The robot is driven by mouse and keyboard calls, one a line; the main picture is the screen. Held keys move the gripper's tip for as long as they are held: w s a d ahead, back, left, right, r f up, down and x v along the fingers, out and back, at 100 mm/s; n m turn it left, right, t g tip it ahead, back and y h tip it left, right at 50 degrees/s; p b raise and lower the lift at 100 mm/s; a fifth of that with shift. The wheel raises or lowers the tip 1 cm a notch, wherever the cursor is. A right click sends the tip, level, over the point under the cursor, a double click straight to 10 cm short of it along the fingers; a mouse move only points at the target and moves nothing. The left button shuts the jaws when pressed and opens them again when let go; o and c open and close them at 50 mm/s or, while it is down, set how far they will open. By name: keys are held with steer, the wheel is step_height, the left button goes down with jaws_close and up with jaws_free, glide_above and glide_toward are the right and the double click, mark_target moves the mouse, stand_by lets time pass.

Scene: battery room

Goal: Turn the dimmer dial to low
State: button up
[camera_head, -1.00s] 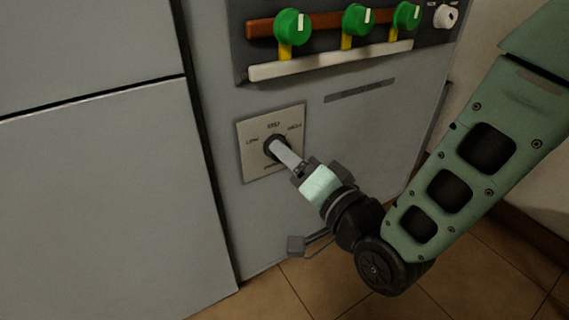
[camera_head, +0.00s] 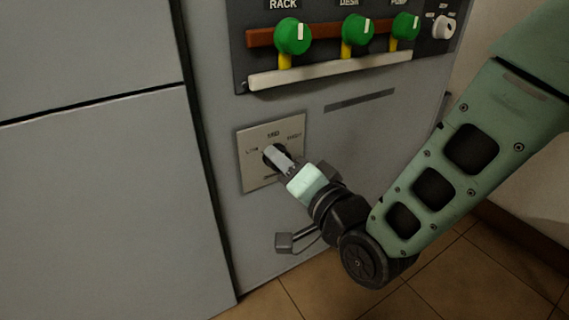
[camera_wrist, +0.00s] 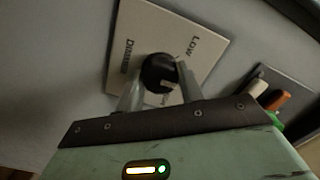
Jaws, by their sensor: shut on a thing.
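The dimmer dial is a round black knob on a pale square plate (camera_head: 255,178), low on the grey cabinet front. The plate reads LOW at its left, MID at the top and a right-hand label too blurred to read surely. My gripper (camera_head: 277,157) is at the dial, its fingers hiding most of the knob. In the wrist view the dial (camera_wrist: 158,72) sits between the two fingers of my gripper (camera_wrist: 157,84), which are shut on it. The words LOW and DIMMER show on the plate (camera_wrist: 196,20) there. The dial's pointer setting is not clear to me.
Above the plate is a dark panel with several green knobs (camera_head: 292,36) on yellow stems, a pale bar (camera_head: 330,69) under them and a small white knob (camera_head: 443,27) at right. A large grey cabinet door (camera_head: 100,200) is at left. Tiled floor lies below.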

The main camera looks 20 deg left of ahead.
steer(key=shift+n, duration=0.3)
steer(key=n+p, duration=0.1)
steer(key=n, duration=0.9)
steer(key=shift+n+h+p, duration=0.3)
steer(key=shift+n+p, duration=0.1)
steer(key=o, duration=1)
